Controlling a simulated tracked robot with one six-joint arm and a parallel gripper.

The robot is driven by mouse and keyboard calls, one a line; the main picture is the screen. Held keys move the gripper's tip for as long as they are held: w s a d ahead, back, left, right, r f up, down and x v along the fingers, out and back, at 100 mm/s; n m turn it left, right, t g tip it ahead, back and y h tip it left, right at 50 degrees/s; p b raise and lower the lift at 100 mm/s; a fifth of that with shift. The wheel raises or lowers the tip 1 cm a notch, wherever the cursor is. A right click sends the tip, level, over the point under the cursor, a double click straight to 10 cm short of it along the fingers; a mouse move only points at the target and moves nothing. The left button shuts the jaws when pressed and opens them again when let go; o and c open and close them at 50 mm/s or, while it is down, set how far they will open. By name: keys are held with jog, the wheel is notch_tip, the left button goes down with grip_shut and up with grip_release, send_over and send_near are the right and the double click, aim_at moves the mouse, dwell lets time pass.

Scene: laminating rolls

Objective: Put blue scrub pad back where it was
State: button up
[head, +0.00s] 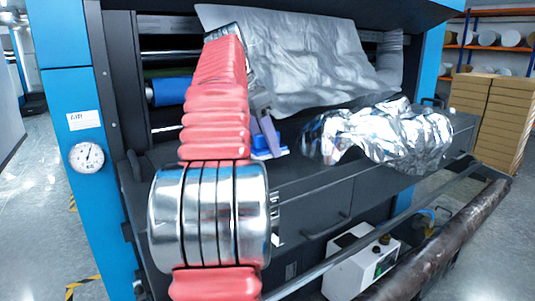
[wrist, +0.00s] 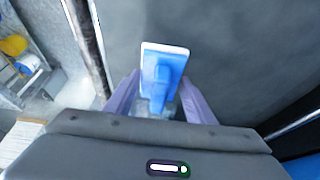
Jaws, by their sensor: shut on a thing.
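The blue scrub pad (wrist: 164,62) has a blue handle-like body and a white edge. In the wrist view it stands between the two purple fingers of my gripper (wrist: 158,92), which is shut on it. In the head view the pad (head: 271,154) shows low at the fingertips of my gripper (head: 266,142), over the dark machine bench (head: 312,172). I cannot tell whether the pad touches the bench. My red and silver arm hides part of the bench to the left of the pad.
A crumpled silver foil heap (head: 385,135) lies on the bench to the right of the pad. A grey sheet (head: 290,55) hangs behind my gripper. A blue roller (head: 172,91) is at the left. Dark bench surface shows between pad and foil.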

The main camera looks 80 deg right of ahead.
aim_at(266, 146)
jog(key=shift+s+d, duration=0.35)
jog(key=shift+f, duration=1.55)
jog(key=shift+f, duration=0.25)
jog(key=o, duration=1.1)
